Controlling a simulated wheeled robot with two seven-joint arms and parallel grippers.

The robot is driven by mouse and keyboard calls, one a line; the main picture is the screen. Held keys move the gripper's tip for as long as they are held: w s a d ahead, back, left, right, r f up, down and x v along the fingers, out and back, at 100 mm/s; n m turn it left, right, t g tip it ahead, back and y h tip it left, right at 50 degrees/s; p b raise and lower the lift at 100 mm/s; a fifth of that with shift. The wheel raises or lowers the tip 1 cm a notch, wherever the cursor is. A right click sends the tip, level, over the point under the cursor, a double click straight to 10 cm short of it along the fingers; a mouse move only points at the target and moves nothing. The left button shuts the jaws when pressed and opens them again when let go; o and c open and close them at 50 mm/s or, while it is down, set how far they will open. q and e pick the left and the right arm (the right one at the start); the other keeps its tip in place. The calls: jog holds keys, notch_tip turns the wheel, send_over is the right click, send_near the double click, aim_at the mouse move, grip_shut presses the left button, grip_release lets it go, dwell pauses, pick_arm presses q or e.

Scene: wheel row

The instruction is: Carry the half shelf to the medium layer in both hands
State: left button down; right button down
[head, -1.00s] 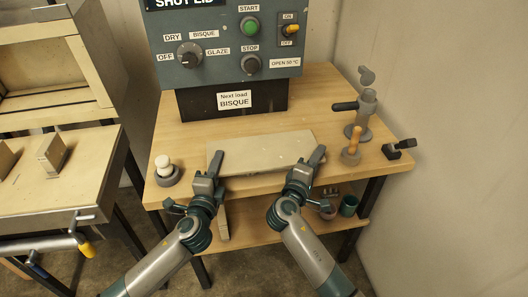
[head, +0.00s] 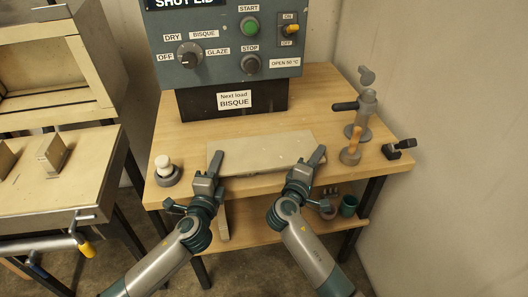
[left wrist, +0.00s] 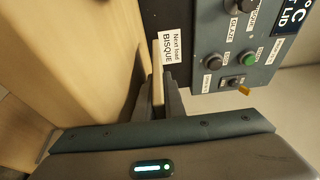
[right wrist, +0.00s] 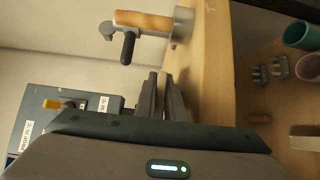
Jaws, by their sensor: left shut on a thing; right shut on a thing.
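The half shelf (head: 262,150) is a flat beige slab at the front of the wooden table in the head view, lying level; I cannot tell whether it touches the tabletop. My left gripper (head: 215,165) is shut on its left end. My right gripper (head: 311,164) is shut on its right end. In the left wrist view the slab's thin edge (left wrist: 157,80) shows at the left gripper's fingers (left wrist: 166,95). In the right wrist view the right gripper's fingers (right wrist: 162,95) look close together and the slab is hard to make out. I cannot identify the medium layer.
A control box (head: 225,45) stands behind the slab. A dish with a white piece (head: 164,168) sits left; a wooden-handled tool (head: 352,148) and a grey stand (head: 363,115) are right. A lower board holds a green cup (head: 348,206). A pale open box (head: 50,65) stands upper left.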

pick_arm(q)
jog(key=shift+r, duration=0.15)
pick_arm(e)
jog(key=shift+r, duration=0.15)
